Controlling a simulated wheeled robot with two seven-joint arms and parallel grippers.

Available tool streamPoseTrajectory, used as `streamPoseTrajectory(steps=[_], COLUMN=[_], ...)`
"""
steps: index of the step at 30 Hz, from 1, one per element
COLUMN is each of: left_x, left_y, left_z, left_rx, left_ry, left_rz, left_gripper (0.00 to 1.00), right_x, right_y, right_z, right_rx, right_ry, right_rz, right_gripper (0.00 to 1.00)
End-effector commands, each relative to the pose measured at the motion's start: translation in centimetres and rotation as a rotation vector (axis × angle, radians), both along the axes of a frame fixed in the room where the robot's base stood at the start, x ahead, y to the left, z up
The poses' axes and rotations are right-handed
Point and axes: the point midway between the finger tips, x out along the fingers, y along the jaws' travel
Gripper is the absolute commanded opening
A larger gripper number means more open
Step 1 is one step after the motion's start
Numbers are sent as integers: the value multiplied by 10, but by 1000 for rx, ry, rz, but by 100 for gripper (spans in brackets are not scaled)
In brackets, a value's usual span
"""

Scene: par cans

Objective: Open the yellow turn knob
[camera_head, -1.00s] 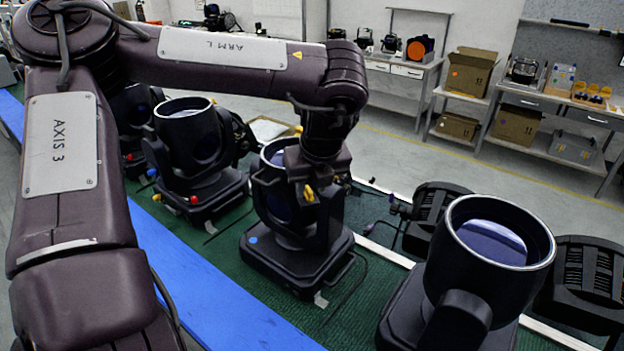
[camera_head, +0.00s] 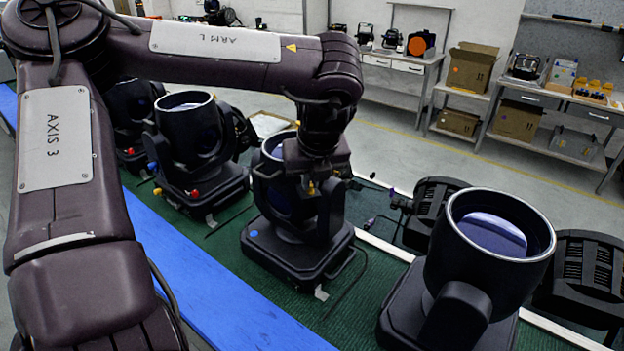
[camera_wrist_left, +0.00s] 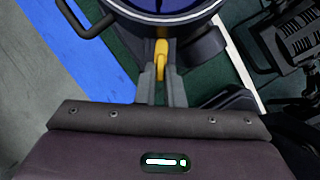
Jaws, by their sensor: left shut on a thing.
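The yellow turn knob (camera_wrist_left: 161,52) sits on the side of a black par can (camera_head: 271,231) with a round lens, in the middle of the head view. In the left wrist view my left gripper (camera_wrist_left: 161,68) has its two grey fingers on either side of the knob, shut on it. In the head view the left gripper (camera_head: 318,183) hangs down over the can's near right side and hides part of it. Only a little yellow shows there. My right gripper is not in view.
Another par can (camera_head: 482,261) stands close on the right, and more stand to the left, one with red and blue knobs (camera_head: 195,193). A green mat (camera_head: 345,318) and a blue strip (camera_head: 225,300) lie below. Shelves with boxes (camera_head: 470,72) stand at the back.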

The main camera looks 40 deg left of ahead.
Motion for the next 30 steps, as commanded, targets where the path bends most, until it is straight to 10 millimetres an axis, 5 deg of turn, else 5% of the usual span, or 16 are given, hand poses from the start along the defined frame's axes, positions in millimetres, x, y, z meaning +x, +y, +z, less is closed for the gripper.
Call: streamPoseTrajectory(steps=[12, 30], left_x=[-3, -5], left_y=[3, 10], left_z=[-1, 1], left_rx=[-1, -2], left_ry=[-6, -6], left_rz=[-329, -898], left_gripper=[0, 0], right_x=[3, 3], right_y=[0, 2], right_z=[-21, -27], right_rx=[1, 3], right_ry=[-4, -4], right_rz=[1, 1], right_gripper=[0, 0])
